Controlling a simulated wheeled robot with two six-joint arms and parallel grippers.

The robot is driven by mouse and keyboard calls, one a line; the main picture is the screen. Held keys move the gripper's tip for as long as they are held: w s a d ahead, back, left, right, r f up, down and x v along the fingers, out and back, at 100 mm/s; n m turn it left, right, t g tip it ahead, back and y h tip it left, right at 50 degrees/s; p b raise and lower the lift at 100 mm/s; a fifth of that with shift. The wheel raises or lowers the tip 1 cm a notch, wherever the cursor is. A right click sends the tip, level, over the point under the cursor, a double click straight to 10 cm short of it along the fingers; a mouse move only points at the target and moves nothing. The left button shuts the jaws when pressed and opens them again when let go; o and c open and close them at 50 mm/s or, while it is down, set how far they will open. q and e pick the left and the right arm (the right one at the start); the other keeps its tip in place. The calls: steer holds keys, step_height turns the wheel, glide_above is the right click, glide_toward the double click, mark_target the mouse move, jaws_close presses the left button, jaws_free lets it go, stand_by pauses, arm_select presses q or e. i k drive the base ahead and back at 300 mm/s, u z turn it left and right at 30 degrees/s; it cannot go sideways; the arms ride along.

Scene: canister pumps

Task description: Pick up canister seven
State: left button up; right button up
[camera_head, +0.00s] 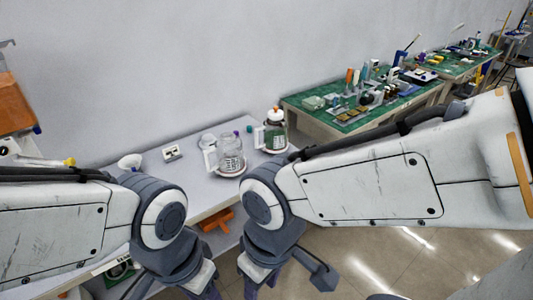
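A dark-filled canister with a white and orange top (274,131) stands upright at the right end of the white table. A clear glass canister with a white handle (231,156) stands to its left and nearer me. Both carry small markings too small to read, so I cannot tell which is canister seven. My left gripper (203,288) and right gripper (261,287) hang low at the bottom, in front of the table and apart from both canisters. Their fingertips are partly cut off or hidden, and their opening is unclear.
An orange object (217,219) is below the table edge. Cluttered green-topped benches (320,113) stand behind right.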

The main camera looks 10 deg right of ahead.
mark_target(231, 161)
steer(key=z, duration=0.05)
steer(key=k, duration=0.3)
steer(key=z, duration=0.7)
steer(key=i, duration=1.65)
steer(key=u, duration=0.7)
